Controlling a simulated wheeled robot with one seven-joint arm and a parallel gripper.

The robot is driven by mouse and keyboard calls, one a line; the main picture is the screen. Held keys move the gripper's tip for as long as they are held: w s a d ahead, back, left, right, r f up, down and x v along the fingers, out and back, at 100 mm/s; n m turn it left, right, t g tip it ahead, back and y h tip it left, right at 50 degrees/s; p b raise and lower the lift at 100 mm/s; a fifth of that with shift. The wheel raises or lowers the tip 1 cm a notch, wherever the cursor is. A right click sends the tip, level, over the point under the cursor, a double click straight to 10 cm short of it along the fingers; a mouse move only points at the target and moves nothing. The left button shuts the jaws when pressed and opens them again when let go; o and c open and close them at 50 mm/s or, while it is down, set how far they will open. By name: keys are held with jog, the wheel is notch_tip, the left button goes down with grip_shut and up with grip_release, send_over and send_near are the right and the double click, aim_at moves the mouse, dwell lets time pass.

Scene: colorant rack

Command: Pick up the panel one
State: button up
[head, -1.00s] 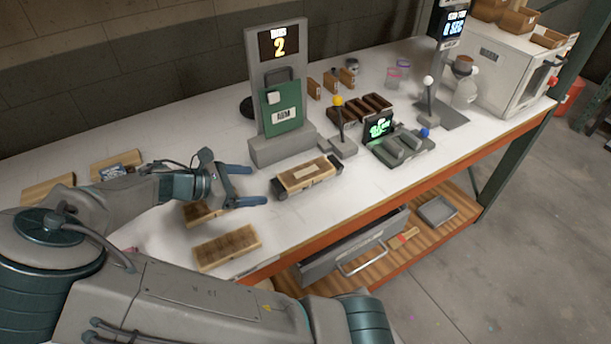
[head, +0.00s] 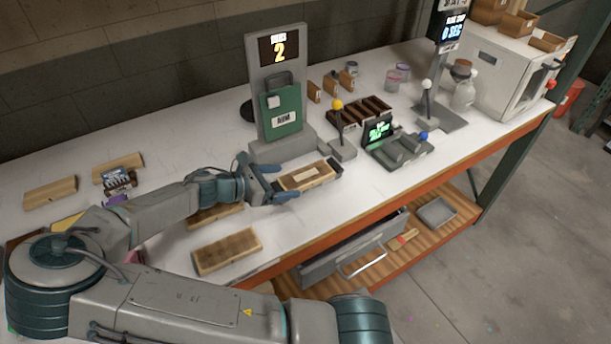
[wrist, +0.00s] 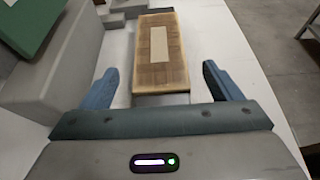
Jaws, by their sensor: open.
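A wooden panel with a pale strip on top (head: 308,176) lies on a dark low holder in front of the upright grey stand; I take it as panel one, though no number is legible on it. My gripper (head: 275,182) is open at the panel's left end. In the wrist view the panel (wrist: 160,50) lies straight ahead, and the open gripper (wrist: 160,74) has one blue finger out to each side of its near end. Clear gaps show between the fingers and the panel's sides, with nothing held.
The grey stand (head: 275,58) with a green plate (head: 282,112) rises behind the panel. A yellow-knobbed lever (head: 338,120) stands to its right. Another wooden panel (head: 227,252) lies near the front edge, and one (head: 215,215) is partly under my arm. A small console (head: 380,131) stands further right.

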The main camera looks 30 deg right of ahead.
aim_at(296, 179)
jog(key=x, duration=0.3)
jog(key=shift+d, duration=0.15)
jog(key=c, duration=1.1)
jog(key=shift+c, duration=0.6)
